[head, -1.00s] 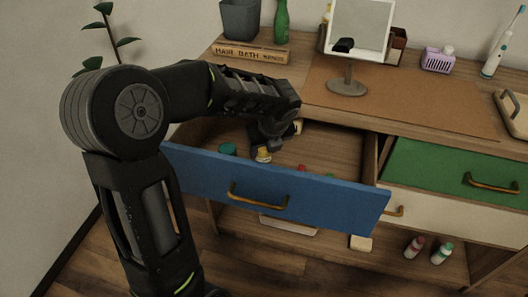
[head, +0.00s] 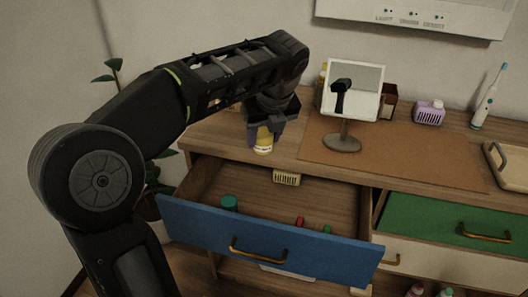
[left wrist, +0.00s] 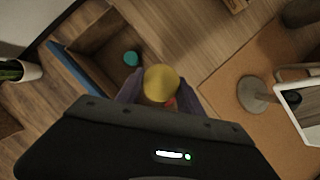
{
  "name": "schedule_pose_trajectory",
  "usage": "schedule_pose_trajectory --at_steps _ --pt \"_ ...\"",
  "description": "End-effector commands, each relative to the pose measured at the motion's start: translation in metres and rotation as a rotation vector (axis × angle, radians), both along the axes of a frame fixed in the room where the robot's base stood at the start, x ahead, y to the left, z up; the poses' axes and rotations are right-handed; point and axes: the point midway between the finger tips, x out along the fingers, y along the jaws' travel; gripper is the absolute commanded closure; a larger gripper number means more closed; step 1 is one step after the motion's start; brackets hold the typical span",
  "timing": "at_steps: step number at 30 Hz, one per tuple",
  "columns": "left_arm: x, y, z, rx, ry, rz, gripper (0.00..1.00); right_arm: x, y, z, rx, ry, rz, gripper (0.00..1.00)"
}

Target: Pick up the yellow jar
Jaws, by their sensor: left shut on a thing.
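The yellow jar (head: 263,145) is held between the fingers of my left gripper (head: 264,130). It hangs upright above the back of the open blue drawer (head: 320,253), in front of the dresser top's front edge. In the left wrist view the round yellow top of the jar (left wrist: 161,83) sits between the two fingertips (left wrist: 160,90). The gripper hides part of the jar in the head view. My right gripper is not in view.
The drawer holds a teal-capped item (head: 229,202), a beige slotted item (head: 287,178) and small red and green things. A mirror on a stand (head: 342,142) stands on the brown mat (head: 420,166) to the right. A plant (head: 112,75) stands at the left.

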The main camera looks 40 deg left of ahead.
Motion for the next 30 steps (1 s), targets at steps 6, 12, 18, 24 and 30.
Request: schedule_pose_trajectory --at_steps 6,12,18,24,30 --pt "0.001 0.0 0.023 0.001 -0.001 -0.001 1.0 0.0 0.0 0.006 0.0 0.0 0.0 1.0" --pt "0.0 0.0 0.025 0.001 0.0 -0.001 1.0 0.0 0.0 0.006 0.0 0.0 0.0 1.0" --pt "0.0 0.0 0.025 0.001 0.0 -0.001 1.0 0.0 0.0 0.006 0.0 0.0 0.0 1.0" --pt "0.0 0.0 0.025 0.001 0.0 -0.001 1.0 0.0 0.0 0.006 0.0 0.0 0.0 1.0" --pt "0.0 0.001 0.027 0.001 0.0 0.001 1.0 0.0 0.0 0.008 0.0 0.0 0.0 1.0"
